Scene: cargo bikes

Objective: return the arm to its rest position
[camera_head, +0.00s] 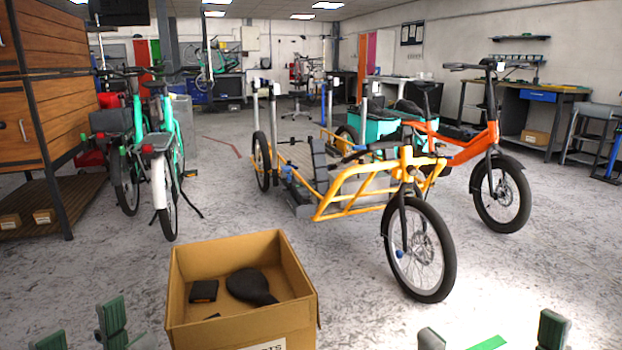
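My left gripper (80,329) shows at the bottom left, with two dark green finger pads standing apart and nothing visible between them. It is left of the cardboard box, apart from it. My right gripper (491,335) shows at the bottom right edge, with its two fingertips wide apart. A bright green strip shows low between these fingertips; I cannot tell what it belongs to. Both arms are mostly hidden below the picture's edge.
An open cardboard box (185,290) stands between my grippers, holding a black saddle (250,287) and a small black block (204,291). Beyond stand a yellow cargo bike (360,187), an orange bike (462,150) and green bikes (136,121).

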